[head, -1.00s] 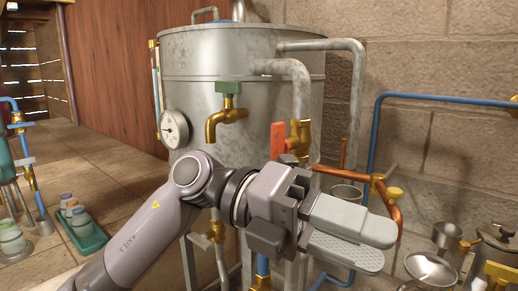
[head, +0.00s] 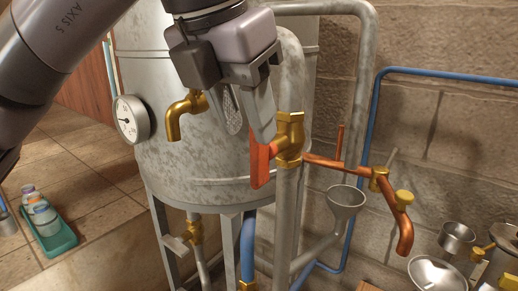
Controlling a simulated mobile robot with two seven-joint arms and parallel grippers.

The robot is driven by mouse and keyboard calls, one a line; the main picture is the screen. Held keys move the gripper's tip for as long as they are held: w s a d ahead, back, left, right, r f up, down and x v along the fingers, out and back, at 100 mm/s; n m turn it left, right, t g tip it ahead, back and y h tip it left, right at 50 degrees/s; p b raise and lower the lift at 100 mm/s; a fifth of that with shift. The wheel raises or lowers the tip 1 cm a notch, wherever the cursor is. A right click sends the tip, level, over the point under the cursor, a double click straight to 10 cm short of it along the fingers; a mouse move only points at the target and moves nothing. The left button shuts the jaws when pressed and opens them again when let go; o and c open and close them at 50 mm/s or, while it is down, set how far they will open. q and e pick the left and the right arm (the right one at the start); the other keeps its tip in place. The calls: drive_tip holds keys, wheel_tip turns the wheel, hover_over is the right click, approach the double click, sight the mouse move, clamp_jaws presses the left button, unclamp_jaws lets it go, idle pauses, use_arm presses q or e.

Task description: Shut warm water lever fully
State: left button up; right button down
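An orange-red lever (head: 261,167) sits on the left side of a brass valve (head: 290,136) on a grey vertical pipe. No label shows whether it is the warm water one. My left gripper (head: 250,135) comes down from above with its two fingers apart. The nearer finger's tip overlaps the lever's top in the picture; I cannot tell if they touch. The other finger is left of the lever, in front of the tank. A brass tap (head: 183,112) shows left of the gripper; its top is hidden behind my gripper. My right gripper is out of view.
The metal tank (head: 180,165) stands close behind the lever, with a gauge (head: 131,119) on its left. Copper piping (head: 345,168) runs right from the valve, above a funnel (head: 346,200). A green tray (head: 58,243) with jars is on the floor at left.

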sight(254, 142)
use_arm(q)
drive_tip(key=shift+d+f, duration=0.15)
drive_tip(key=shift+f, duration=0.35)
drive_tip(key=x, duration=0.5)
drive_tip(key=shift+d+f+b, duration=0.1)
drive_tip(key=shift+f+b, duration=0.2)
clamp_jaws()
